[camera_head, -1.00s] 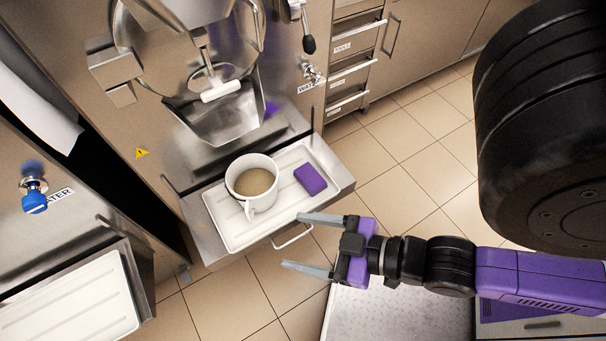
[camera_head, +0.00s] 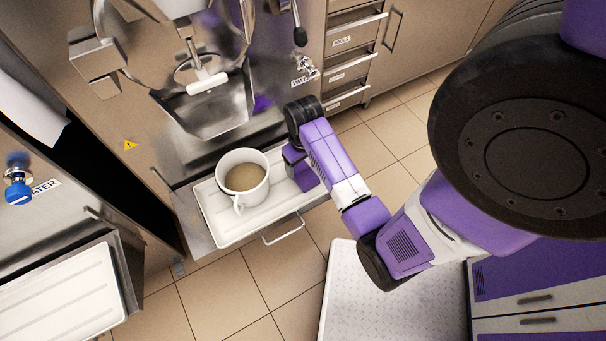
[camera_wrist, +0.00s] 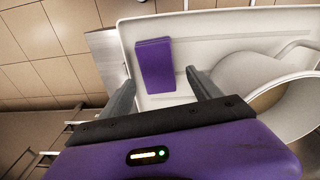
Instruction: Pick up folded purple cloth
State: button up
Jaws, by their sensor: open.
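The folded purple cloth (camera_wrist: 155,66) lies flat on the white tray (camera_head: 222,232), as a small rectangular block in the wrist view. My gripper (camera_wrist: 158,84) is open and empty, pointing down toward the tray. Its grey fingers appear on either side of the cloth's near end, with a gap on each side. I cannot tell how high the fingertips are above the tray. In the head view my arm reaches over the tray's right end, and I cannot clearly separate the cloth from my purple gripper parts there.
A white mug (camera_head: 243,180) with tan liquid stands on the tray, left of my gripper; in the wrist view the mug (camera_wrist: 297,112) is close to the right finger. The machine's metal chute (camera_head: 208,103) is behind the tray. Tiled floor (camera_head: 225,300) lies in front.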

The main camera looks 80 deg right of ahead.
aim_at(303, 172)
jog(key=shift+d+r+m+y, duration=0.3)
jog(key=shift+d+r+y, duration=0.2)
jog(key=shift+d+f+b, duration=0.2)
jog(key=shift+f+b, duration=0.2)
jog(key=shift+f, duration=3.4)
jog(key=shift+c, duration=0.2)
jog(key=c, duration=1.1)
